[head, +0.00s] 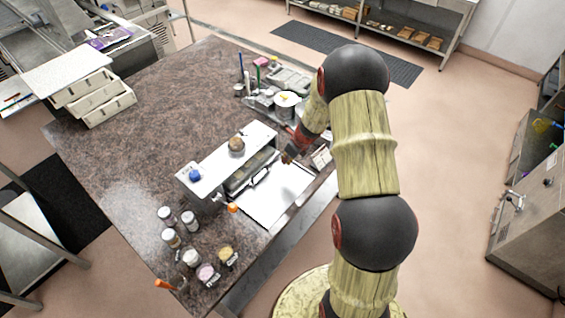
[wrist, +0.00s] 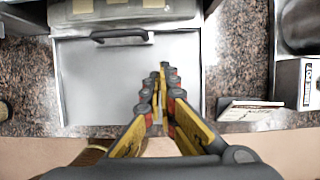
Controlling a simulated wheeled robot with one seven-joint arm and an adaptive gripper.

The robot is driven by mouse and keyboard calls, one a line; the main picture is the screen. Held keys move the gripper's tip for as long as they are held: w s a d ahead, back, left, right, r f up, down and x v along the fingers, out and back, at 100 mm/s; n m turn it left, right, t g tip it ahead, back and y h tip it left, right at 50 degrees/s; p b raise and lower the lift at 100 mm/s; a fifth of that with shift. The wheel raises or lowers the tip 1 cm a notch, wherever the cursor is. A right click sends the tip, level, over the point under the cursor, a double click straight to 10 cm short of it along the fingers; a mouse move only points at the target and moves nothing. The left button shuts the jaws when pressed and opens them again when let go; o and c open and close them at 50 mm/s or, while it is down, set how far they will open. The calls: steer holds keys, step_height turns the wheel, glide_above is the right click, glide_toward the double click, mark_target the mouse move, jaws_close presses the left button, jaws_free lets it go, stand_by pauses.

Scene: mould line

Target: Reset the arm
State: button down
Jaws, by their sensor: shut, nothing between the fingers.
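My arm (head: 362,140) rises from the lower right in the head view and bends over the right side of the brown speckled counter. My gripper (head: 288,157) hangs above the counter, near the right end of a white sheet or tray. In the wrist view my gripper (wrist: 161,72) points at the pale flat surface (wrist: 100,85), with its fingertips together and nothing between them. A dark handle (wrist: 119,35) lies above and left of the fingertips in that view. I cannot tell the exact height of the fingertips above the surface.
A white raised shelf (head: 222,160) stands on the counter (head: 150,130), with a brown ball (head: 236,144) and a blue item (head: 194,174) on it. Several small jars (head: 190,258) stand at the front. White drawers (head: 98,98) are at the left. Open floor (head: 450,130) lies right.

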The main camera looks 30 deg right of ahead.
steer(key=shift+s+r, duration=0.1)
steer(key=shift+r, duration=0.15)
steer(key=s+a+r+n+b, duration=0.5)
steer(key=s+a+n+b, duration=0.1)
steer(key=s+n, duration=0.4)
steer(key=s+a+r+n+t+h+b, duration=0.1)
steer(key=s+a+r+n+b, duration=0.5)
steer(key=s+n, duration=0.4)
steer(key=s+a+r+n+b, duration=0.6)
steer(key=s+n, duration=0.4)
steer(key=n, duration=0.2)
steer(key=shift+a+h+b, duration=0.3)
steer(key=shift+a+b, duration=0.2)
steer(key=shift+a, duration=0.45)
steer(key=shift+r, duration=0.2)
